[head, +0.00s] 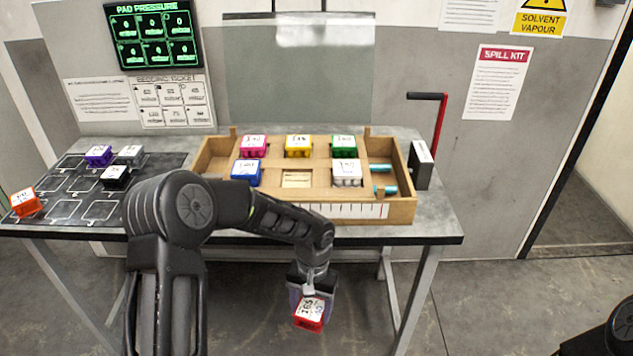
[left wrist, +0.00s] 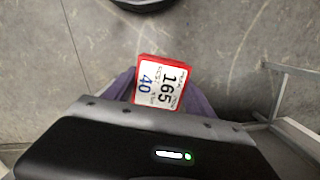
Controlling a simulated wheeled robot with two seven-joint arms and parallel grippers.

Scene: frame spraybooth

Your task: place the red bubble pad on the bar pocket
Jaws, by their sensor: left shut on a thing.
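The red bubble pad (head: 309,314) has a white label and is held by my left gripper (head: 311,296), in front of and below the table's front edge. In the left wrist view the pad (left wrist: 161,82) shows its label with "165" and "40", over the floor. The wooden frame (head: 400,213) on the table holds pink (head: 254,146), yellow (head: 298,146), green (head: 343,144), blue (head: 246,173) and white (head: 346,172) pads. An empty pocket (head: 297,180) lies between the blue and white pads. My right gripper is out of view.
A dark mat (head: 70,186) at the left of the table (head: 440,212) carries purple (head: 98,155), grey (head: 130,154), black (head: 116,177) and orange (head: 24,203) pads. A red crank lever (head: 440,120) stands right of the frame.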

